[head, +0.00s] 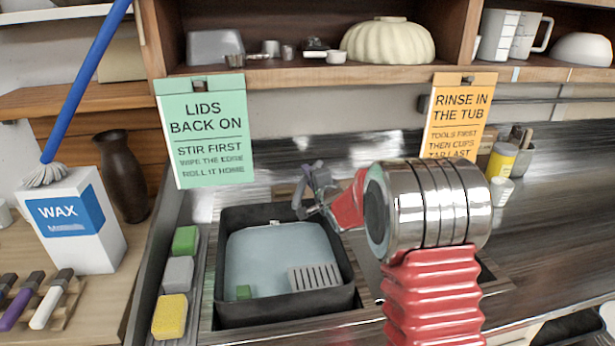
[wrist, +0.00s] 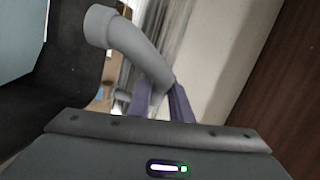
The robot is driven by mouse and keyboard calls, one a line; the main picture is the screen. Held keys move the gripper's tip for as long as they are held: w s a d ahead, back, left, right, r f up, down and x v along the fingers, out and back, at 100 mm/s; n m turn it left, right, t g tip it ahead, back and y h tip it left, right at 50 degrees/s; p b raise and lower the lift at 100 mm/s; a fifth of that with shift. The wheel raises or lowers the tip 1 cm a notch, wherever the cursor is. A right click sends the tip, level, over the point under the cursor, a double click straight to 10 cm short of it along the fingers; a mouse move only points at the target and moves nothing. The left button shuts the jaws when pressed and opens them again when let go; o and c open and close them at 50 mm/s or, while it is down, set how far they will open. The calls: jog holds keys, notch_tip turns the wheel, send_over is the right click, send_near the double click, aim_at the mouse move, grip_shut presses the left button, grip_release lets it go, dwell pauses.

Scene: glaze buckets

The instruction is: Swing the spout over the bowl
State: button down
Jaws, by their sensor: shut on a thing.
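A grey curved spout (wrist: 132,48) rises from between the purple fingers of my gripper (wrist: 160,102) in the wrist view. The fingers are shut on it, and its round open end points to the left. In the head view my gripper (head: 318,194) is at the back right rim of the black basin (head: 232,312), which I take as the bowl. There the spout is small and hard to tell from the fingers. Pale blue water (head: 275,255) fills the basin. In the wrist view the basin's dark wall (wrist: 75,70) lies left of the spout. The spout's base is hidden.
A green sign (head: 205,130) and an orange sign (head: 460,112) hang behind. My arm covers the right side.

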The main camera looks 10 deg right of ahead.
jog(key=shift+s+d+f+y, duration=0.2)
jog(key=shift+d+f+y, duration=0.05)
jog(key=shift+y, duration=0.15)
jog(key=s+d+n+g+y, duration=0.1)
jog(key=d+n+g+y, duration=0.8)
jog(key=d+n+y, duration=0.1)
jog(key=shift+s+d+f+n+y, duration=0.15)
jog(key=shift+s+d+n+y, duration=0.15)
jog(key=shift+d+y, duration=0.3)
dwell(0.9)
jog(key=shift+d, duration=0.1)
dwell(0.5)
jog(key=c, duration=1.6)
grip_release()
jog(key=shift+c, duration=0.2)
jog(key=shift+w+r, duration=0.1)
jog(key=shift+r, duration=0.1)
